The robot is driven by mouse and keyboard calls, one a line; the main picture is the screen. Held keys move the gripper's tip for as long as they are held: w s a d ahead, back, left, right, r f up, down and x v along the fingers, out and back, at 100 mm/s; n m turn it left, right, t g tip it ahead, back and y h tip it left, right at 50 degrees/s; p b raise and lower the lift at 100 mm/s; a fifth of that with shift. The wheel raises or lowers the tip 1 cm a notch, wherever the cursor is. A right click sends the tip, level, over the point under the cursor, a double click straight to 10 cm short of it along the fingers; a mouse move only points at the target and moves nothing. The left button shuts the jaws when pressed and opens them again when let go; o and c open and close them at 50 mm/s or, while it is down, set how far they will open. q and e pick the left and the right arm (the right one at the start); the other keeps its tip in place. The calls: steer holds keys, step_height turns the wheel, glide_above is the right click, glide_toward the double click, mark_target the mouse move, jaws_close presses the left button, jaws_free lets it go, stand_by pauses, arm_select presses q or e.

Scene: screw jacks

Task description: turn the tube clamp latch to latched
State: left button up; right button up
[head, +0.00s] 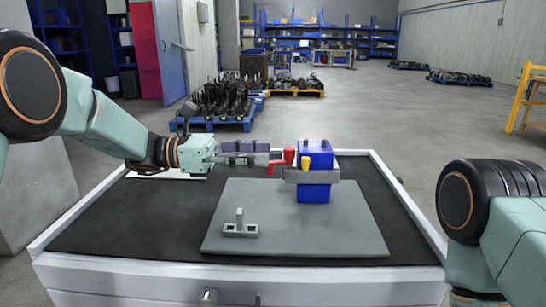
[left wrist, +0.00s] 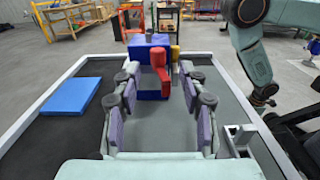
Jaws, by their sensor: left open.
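The tube clamp is a blue block (head: 314,190) with a grey bar (head: 326,175) across it, standing on a grey plate. A red latch handle (head: 289,156) sticks out on its left side, with a yellow part (head: 305,162) beside it. In the left wrist view the red handle (left wrist: 158,60) stands in front of the blue block (left wrist: 150,86). My left gripper (head: 262,160) is open, left of the clamp. Its spread fingers (left wrist: 160,78) point at the red handle, whose near end shows close to the right finger; contact cannot be told. My right gripper's fingers do not show.
A grey upright fitting (head: 240,228) stands on the plate (head: 310,233), front left. A flat blue slab (left wrist: 72,95) lies on the black mat. The table has a raised white rim (head: 80,213). The plate's front right is clear. Loaded pallets stand on the floor behind.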

mark_target(281, 161)
arm_select(q)
steer(key=d, duration=0.3)
steer(key=shift+w+d+f+b, duration=0.15)
steer(key=shift+d+f+b, duration=0.05)
steer(key=shift+d+b, duration=0.15)
steer(key=shift+d+r, duration=0.15)
steer(key=shift+d, duration=0.15)
steer(key=shift+a, duration=0.1)
steer(key=c, duration=0.3)
jaws_close()
